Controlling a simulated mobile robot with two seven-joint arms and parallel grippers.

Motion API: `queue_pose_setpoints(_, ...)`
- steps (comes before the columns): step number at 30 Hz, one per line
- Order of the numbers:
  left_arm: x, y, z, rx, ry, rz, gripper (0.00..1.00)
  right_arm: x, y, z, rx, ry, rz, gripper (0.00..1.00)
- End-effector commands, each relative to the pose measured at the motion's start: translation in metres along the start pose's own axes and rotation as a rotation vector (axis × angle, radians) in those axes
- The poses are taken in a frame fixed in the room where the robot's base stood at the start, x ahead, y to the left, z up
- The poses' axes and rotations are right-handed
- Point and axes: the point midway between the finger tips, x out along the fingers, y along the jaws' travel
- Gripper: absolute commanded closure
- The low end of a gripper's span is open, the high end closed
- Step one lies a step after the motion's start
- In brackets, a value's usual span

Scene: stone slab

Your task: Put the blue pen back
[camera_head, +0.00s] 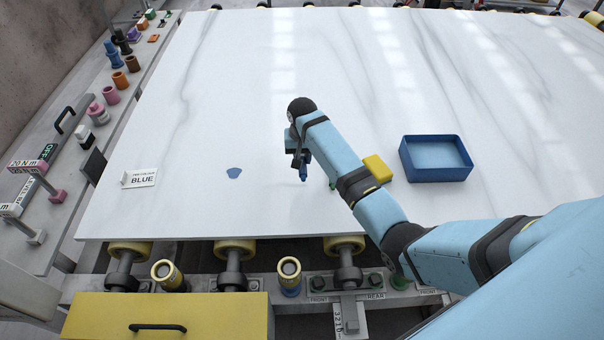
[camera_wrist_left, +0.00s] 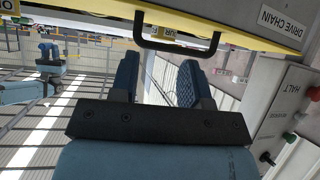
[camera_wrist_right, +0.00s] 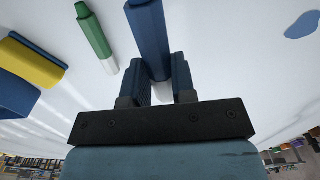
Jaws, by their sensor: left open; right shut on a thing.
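The blue pen (camera_wrist_right: 150,38) is held between the fingers of my right gripper (camera_wrist_right: 164,85), which is shut on it. In the head view the pen (camera_head: 303,174) points down from the gripper (camera_head: 301,158) over the white slab (camera_head: 215,125). I cannot tell whether it touches the slab. A flat blue patch (camera_head: 234,173) lies on the slab, left of the pen; it also shows in the right wrist view (camera_wrist_right: 302,24). A white card reading BLUE (camera_head: 140,178) stands further left. My left gripper (camera_wrist_left: 160,85) is open and empty, away from the slab, facing a yellow drawer.
A green pen with a white end (camera_wrist_right: 92,32) lies beside the blue pen, mostly hidden by my arm in the head view. A yellow block (camera_head: 377,168) and a blue tray (camera_head: 408,164) are to the right. The slab's left part is mostly clear. The yellow drawer (camera_head: 225,309) is below its front edge.

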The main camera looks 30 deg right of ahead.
Motion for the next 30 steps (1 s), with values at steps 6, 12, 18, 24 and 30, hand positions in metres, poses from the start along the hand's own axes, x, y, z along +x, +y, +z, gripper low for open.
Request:
queue_pose_setpoints(6,0.000,-0.001,-0.004,0.001,0.009,-0.001,0.57,0.038,0.000,0.000,0.000,-0.001,0.001,0.94)
queue_pose_setpoints(12,0.001,-0.001,-0.004,0.001,0.009,-0.001,0.57,0.052,0.000,0.001,0.000,-0.001,0.001,0.94)
queue_pose_setpoints(18,0.001,-0.001,-0.002,0.000,0.007,-0.002,0.57,0.079,0.000,0.001,0.000,-0.001,0.001,0.94)
queue_pose_setpoints(24,0.002,-0.001,0.000,0.000,0.002,-0.002,0.57,0.081,0.000,0.000,-0.001,0.002,0.000,0.94)
queue_pose_setpoints(30,0.002,-0.001,0.001,0.000,0.002,-0.002,0.57,0.084,0.000,0.000,0.000,0.001,0.000,0.71)
